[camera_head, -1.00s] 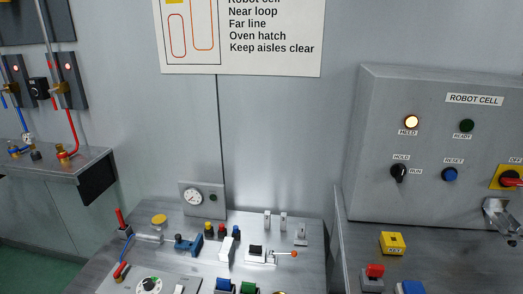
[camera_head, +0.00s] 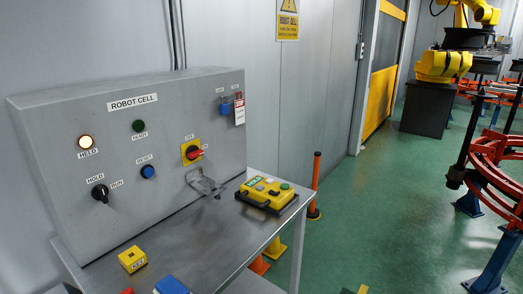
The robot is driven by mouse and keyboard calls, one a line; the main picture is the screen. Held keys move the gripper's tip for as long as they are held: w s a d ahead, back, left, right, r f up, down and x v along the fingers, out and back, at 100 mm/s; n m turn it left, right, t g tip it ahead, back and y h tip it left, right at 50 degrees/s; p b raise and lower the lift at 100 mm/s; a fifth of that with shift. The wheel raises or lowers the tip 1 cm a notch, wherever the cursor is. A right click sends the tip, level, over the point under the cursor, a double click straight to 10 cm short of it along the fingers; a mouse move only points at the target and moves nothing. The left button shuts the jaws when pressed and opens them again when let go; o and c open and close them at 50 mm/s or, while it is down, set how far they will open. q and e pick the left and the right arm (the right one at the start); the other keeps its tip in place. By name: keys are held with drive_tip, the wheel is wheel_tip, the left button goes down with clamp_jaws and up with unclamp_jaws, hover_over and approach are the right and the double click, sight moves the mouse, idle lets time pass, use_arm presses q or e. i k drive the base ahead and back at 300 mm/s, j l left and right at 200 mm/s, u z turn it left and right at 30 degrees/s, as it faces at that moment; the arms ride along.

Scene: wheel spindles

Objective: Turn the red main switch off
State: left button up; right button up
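The red main switch (camera_head: 195,154) is a red rotary handle on a yellow square plate, at the right part of the grey ROBOT CELL panel (camera_head: 60,122). An OFF label stands above the plate. The handle points to the right and slightly up, not straight at the OFF label. Neither of my grippers shows in the head view, so nothing of mine is seen touching the switch.
The panel stands on a metal bench (camera_head: 165,245). A yellow pendant (camera_head: 268,191) lies on the bench's right, below an empty-looking bracket (camera_head: 205,183). A yellow KEY box (camera_head: 132,259) sits in front. An orange post (camera_head: 315,185) stands beyond; green floor (camera_head: 385,210) lies open to the right.

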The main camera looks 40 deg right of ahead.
sight(193, 151)
drive_tip(key=z, duration=0.9)
